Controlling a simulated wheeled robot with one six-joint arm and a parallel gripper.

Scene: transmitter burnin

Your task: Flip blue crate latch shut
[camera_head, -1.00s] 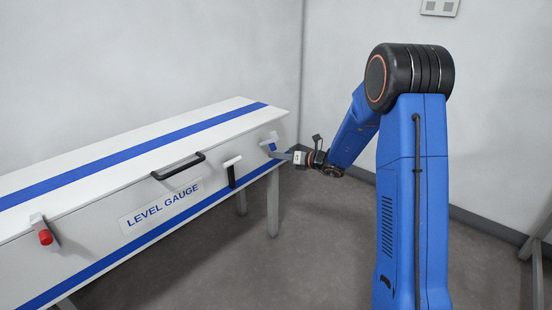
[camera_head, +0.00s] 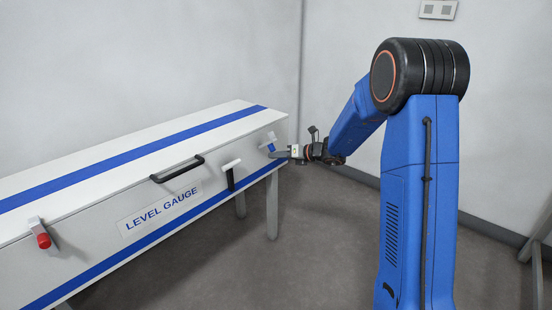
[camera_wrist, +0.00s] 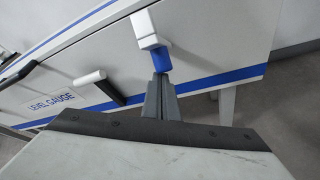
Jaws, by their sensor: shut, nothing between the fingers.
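The blue latch (camera_head: 268,147) hangs below a white bracket on the right end of the crate's front. In the wrist view, the blue latch (camera_wrist: 161,60) sticks down from its white block (camera_wrist: 147,28), near the top middle. My gripper (camera_head: 277,154) is shut and empty, at the crate's right end, its tips just below and right of the latch. In the wrist view, the closed fingertips (camera_wrist: 161,80) point at the latch's lower end. I cannot tell whether they touch it.
The white, blue-striped crate (camera_head: 90,150) carries a black handle (camera_head: 178,168), a black latch with a white grip (camera_head: 231,174) and a red latch (camera_head: 43,238). A "LEVEL GAUGE" label is on its front.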

